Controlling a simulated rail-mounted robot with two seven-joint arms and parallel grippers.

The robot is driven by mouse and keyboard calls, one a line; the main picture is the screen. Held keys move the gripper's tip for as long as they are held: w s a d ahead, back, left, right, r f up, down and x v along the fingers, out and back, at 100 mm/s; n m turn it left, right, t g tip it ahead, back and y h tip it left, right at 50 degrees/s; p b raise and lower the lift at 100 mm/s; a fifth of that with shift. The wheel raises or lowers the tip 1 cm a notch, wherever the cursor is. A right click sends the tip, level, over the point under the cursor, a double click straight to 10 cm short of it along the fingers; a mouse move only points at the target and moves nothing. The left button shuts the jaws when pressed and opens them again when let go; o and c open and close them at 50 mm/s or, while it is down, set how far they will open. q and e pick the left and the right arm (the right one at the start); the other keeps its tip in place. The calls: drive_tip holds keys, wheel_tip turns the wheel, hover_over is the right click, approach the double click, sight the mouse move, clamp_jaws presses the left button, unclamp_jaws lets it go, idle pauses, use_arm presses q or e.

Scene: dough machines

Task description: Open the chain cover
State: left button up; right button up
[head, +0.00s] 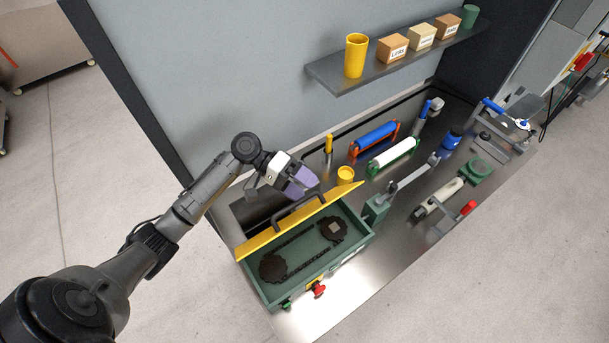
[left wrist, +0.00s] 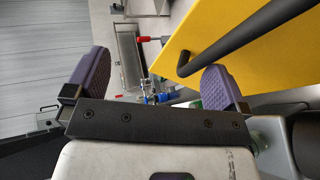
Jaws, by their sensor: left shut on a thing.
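The chain cover (head: 256,241) is a yellow lid on a green box (head: 310,275). It stands raised, seen nearly edge-on, and the box lies open with a dark chain (head: 296,244) and two sprockets inside. The cover's dark handle (head: 282,212) sticks out on its far side. My left gripper (head: 296,181), with purple fingers, is at this handle, behind the cover, and is shut on it. In the left wrist view the handle (left wrist: 245,36) crosses the yellow cover (left wrist: 225,30) beside the right-hand finger; the exact contact is unclear. My right gripper is out of view.
A shelf (head: 335,78) with a yellow cup (head: 355,56) and small boxes hangs on the grey wall above. A red knob (head: 319,290) is on the box front.

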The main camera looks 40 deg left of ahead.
use_arm(q)
drive_tip(key=shift+w+d+r, duration=0.1)
drive_tip(key=shift+w+r, duration=0.3)
drive_tip(key=shift+r, duration=0.3)
drive_tip(key=shift+w+a+r+p, duration=0.15)
drive_tip(key=shift+a+r, duration=0.2)
drive_tip(key=shift+a, duration=0.45)
drive_tip(key=shift+w+a+r+p, duration=0.15)
drive_tip(key=shift+a+r, duration=0.15)
drive_tip(key=shift+a, duration=0.5)
drive_tip(key=shift+s+a+r, duration=0.1)
drive_tip(key=shift+s+a, duration=0.1)
drive_tip(key=shift+a, duration=0.15)
drive_tip(key=c, duration=0.5)
drive_tip(key=shift+a+r, duration=0.1)
drive_tip(key=shift+a, duration=0.35)
drive_tip(key=shift+c, duration=1.4)
drive_tip(key=f+p+v, duration=0.1)
drive_tip(key=v, duration=0.9)
drive_tip(key=shift+a, duration=0.35)
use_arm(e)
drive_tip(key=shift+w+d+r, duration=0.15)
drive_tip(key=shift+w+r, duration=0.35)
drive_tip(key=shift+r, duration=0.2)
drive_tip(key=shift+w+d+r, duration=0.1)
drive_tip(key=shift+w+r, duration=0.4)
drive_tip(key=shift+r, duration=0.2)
